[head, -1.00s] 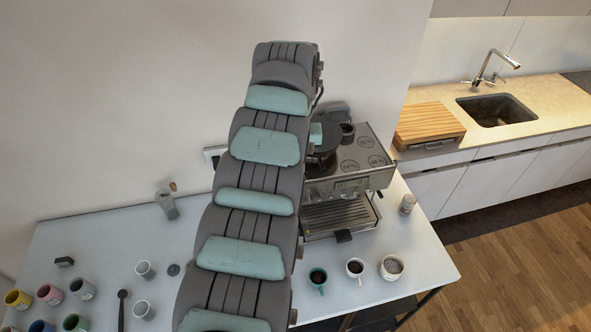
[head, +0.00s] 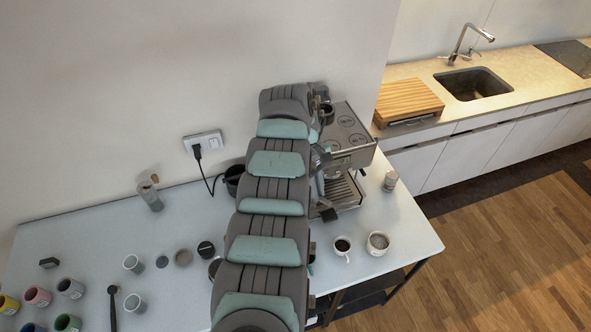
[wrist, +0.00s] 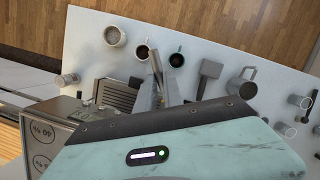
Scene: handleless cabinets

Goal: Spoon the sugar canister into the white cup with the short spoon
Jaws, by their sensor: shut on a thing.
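A small white cup (head: 342,247) with dark liquid stands on the front right of the table. It also shows in the wrist view (wrist: 142,52), just beyond my fingertips. To its right is a larger pale mug (head: 378,242) with a greyish content. A small jar (head: 391,181) stands right of the coffee machine; I cannot tell which vessel is the sugar canister. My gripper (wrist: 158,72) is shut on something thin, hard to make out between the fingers. A dark spoon-like tool (head: 112,305) lies at the front left.
The coffee machine (head: 345,150) stands at the back right, close to my arm. A teal cup (wrist: 177,60) is beside the white cup. Several coloured mugs fill the front left. The table's back left is mostly clear.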

